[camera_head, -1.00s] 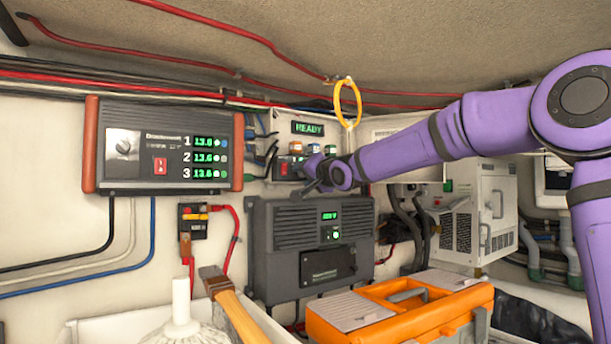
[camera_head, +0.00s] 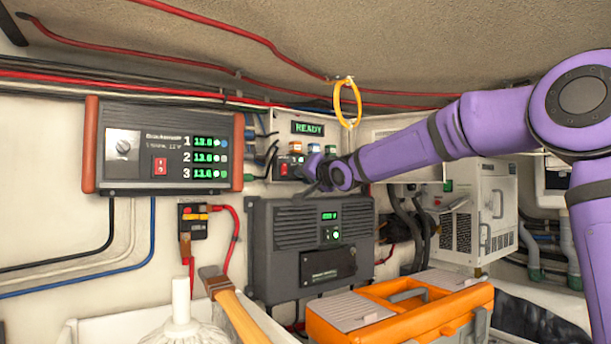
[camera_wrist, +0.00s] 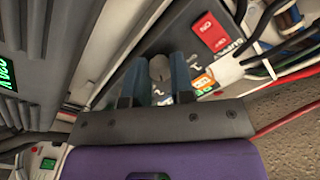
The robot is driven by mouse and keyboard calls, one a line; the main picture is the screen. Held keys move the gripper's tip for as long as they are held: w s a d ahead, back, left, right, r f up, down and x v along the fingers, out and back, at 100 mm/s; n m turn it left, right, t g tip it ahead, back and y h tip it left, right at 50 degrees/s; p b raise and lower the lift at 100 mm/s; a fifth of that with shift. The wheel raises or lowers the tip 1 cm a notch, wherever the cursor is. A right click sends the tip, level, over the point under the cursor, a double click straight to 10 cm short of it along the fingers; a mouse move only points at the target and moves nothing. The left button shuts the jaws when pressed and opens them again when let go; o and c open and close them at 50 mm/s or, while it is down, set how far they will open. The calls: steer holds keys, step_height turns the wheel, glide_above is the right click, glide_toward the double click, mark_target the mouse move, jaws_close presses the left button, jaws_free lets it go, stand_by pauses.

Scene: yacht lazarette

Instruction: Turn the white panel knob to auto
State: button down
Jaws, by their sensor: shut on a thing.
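The white panel (camera_head: 285,125) with a green READY display is on the back wall, left of my forearm. My gripper (camera_head: 308,188) reaches its lower part, and my wrist hides much of that area in the head view. The knob's pointer cannot be made out. A red switch (camera_wrist: 212,32) and an orange label (camera_wrist: 203,82) are close by on the panel.
A dark charger box (camera_head: 310,245) is mounted right below my gripper. A yellow ring (camera_head: 337,103) hangs above my wrist. A unit with green number displays (camera_head: 165,147) is to the left. Cables run beside the panel. An orange toolbox (camera_head: 400,310) stands in front.

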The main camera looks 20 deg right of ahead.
steer(key=n, duration=0.4)
steer(key=shift+n, duration=1.8)
steer(key=shift+d, duration=0.1)
steer(key=shift+f, duration=0.1)
steer(key=c, duration=1)
jaws_free()
steer(key=shift+v, duration=5.35)
